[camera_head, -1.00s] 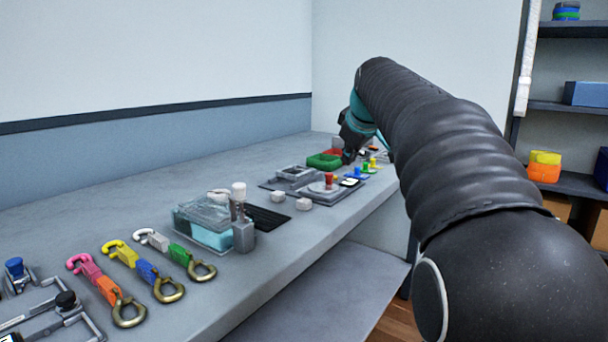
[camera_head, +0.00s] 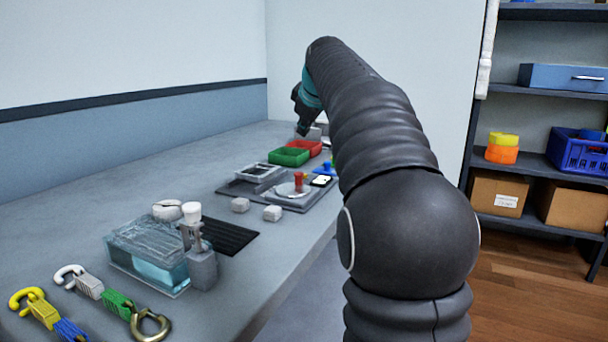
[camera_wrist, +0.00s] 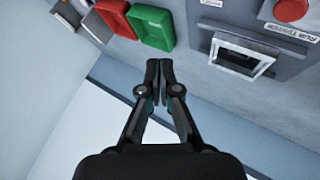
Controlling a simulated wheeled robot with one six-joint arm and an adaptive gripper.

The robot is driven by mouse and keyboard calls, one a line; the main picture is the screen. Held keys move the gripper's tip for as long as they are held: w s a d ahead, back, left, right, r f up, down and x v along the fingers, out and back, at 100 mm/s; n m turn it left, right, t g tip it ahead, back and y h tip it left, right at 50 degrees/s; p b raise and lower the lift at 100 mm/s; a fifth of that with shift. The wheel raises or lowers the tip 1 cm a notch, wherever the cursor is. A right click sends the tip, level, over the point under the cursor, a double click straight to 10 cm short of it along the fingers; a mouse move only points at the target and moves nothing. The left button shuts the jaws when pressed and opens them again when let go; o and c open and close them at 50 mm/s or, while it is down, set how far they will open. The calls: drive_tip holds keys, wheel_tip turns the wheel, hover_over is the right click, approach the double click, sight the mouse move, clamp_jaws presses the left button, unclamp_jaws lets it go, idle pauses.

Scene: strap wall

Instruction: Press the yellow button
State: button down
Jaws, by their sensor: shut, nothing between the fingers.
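The yellow button does not show in either view now; my arm covers the part of the bench where it stood a second ago. A blue button (camera_head: 323,168) shows just left of my arm in the head view. My gripper (camera_head: 303,129) is above the far end of the bench, near the green and red bins. In the wrist view its two fingers (camera_wrist: 159,68) are together and empty, pointing toward the green bin (camera_wrist: 150,27).
A red bin (camera_head: 304,148) stands beside the green one. A grey panel with a red knob (camera_head: 298,182) lies nearer. Two small grey blocks, a clear box (camera_head: 150,250) and coloured straps with hooks (camera_head: 42,310) lie along the bench. Shelves (camera_head: 540,105) stand at the right.

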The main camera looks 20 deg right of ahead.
sight(305, 175)
drive_tip(key=shift+f+b, duration=2.75)
drive_tip(key=shift+f, duration=1.45)
drive_tip(key=shift+f, duration=0.4)
drive_tip(key=shift+f+b, duration=0.4)
drive_tip(key=shift+b, duration=0.15)
drive_tip(key=shift+r, duration=0.15)
drive_tip(key=shift+r+p, duration=0.7)
drive_tip(key=shift+p, duration=0.1)
wheel_tip(305, 175, up, 5)
drive_tip(key=p, duration=0.4)
drive_tip(key=shift+p, duration=0.3)
